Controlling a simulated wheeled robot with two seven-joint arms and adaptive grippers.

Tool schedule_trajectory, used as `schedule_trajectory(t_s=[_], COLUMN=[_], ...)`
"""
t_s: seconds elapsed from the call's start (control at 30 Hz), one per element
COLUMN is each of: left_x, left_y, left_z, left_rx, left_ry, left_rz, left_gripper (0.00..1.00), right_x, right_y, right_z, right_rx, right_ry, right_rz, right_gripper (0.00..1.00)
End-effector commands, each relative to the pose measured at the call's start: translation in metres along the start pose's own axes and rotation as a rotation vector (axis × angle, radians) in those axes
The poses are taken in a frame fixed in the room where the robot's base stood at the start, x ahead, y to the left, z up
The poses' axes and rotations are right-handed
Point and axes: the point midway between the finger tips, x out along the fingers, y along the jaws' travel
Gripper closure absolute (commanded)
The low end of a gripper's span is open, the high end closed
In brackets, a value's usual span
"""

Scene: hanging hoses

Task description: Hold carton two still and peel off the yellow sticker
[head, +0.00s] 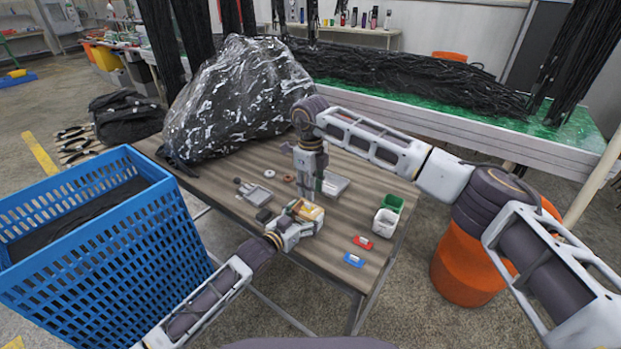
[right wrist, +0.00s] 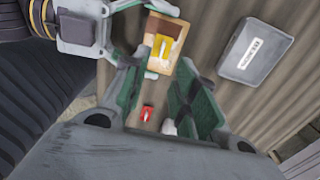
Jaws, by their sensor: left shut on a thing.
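A small brown carton (head: 309,211) is near the middle of the wooden table; no number is readable on it. In the right wrist view the carton (right wrist: 153,64) carries a yellow sticker (right wrist: 163,46) with a pale mark on its top. My left gripper (head: 298,218) is shut on the carton from the left, as the right wrist view also shows (right wrist: 130,32). My right gripper (head: 317,192) points down just above and behind the carton. Its two green-padded fingers (right wrist: 158,95) are apart and empty, with the sticker beyond them.
A grey labelled box (right wrist: 255,52) lies right of the carton in the right wrist view. A green bin (head: 391,203), a white bin (head: 385,223), a red item (head: 363,242) and a blue item (head: 354,260) stand to the right. A plastic-wrapped black bundle (head: 240,95) fills the table's back.

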Motion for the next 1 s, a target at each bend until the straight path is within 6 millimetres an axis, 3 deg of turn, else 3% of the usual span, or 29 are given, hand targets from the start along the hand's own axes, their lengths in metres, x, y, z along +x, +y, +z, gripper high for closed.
schedule_trajectory(t_s=[0.5, 1.0], left_x=[0.0, 0.0], left_y=[0.0, 0.0], left_z=[0.0, 0.0], left_rx=[0.0, 0.0], left_ry=[0.0, 0.0], left_rz=[0.0, 0.0], left_gripper=[0.43, 0.43], right_x=[0.058, 0.066], right_y=[0.0, 0.0], right_z=[0.0, 0.0], right_rx=[0.001, 0.001], right_ry=[0.0, -0.001], right_rz=[0.001, -0.001], right_gripper=[0.71, 0.71])
